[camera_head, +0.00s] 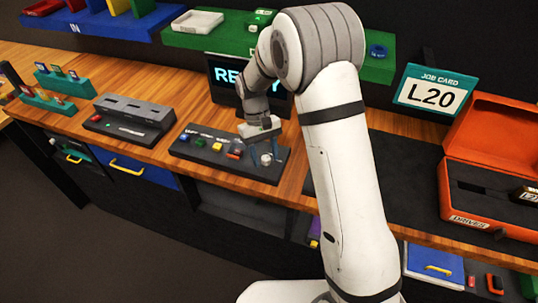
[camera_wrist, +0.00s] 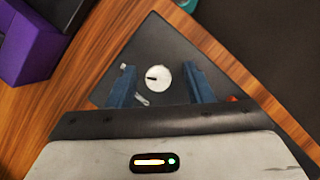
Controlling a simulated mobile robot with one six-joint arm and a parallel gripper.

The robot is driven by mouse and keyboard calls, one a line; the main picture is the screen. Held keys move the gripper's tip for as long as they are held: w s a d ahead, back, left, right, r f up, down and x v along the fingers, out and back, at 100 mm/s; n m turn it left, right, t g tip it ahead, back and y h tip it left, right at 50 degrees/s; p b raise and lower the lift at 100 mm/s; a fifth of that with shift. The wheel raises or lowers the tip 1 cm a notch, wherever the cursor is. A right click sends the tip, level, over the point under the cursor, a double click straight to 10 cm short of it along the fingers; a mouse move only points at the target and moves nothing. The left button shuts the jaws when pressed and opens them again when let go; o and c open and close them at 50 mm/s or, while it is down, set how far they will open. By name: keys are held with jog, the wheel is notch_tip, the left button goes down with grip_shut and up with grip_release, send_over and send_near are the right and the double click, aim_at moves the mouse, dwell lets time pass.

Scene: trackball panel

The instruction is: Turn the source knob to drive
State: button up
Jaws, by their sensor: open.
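The source knob is a round pale knob (camera_wrist: 158,76) with a short dark pointer mark on its left side. It sits on the right end of the dark control panel (camera_head: 205,158), and it also shows in the head view (camera_head: 266,159). My gripper (camera_wrist: 158,82) is open, with a blue finger on each side of the knob and gaps between. In the head view my gripper (camera_head: 265,152) points down over the panel's right end. The labels around the knob are hidden or too small to read.
The panel carries several coloured buttons (camera_head: 200,142) left of the knob. A screen (camera_head: 228,78) stands behind it, partly hidden by my arm. A grey slotted block (camera_head: 130,112) lies to the left. An orange open case (camera_head: 490,150) and a job card reading L20 (camera_head: 433,92) are to the right.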

aim_at(261, 155)
jog(key=b+v, duration=0.1)
jog(key=v, duration=0.6)
jog(key=shift+w+r, duration=0.15)
jog(key=shift+r, duration=0.2)
jog(key=s+d+r+m+t+y, duration=0.2)
jog(key=s+d+r+t, duration=0.1)
jog(key=s+d+r, duration=0.65)
jog(key=s+d+m+t, duration=0.2)
jog(key=s+d+t, duration=0.2)
jog(key=s, duration=0.9)
jog(key=d, duration=0.3)
jog(key=shift+s+r+m, duration=0.15)
jog(key=shift+s+m, duration=0.1)
jog(key=shift+m, duration=0.15)
jog(key=shift+d, duration=0.1)
jog(key=shift+c, duration=0.4)
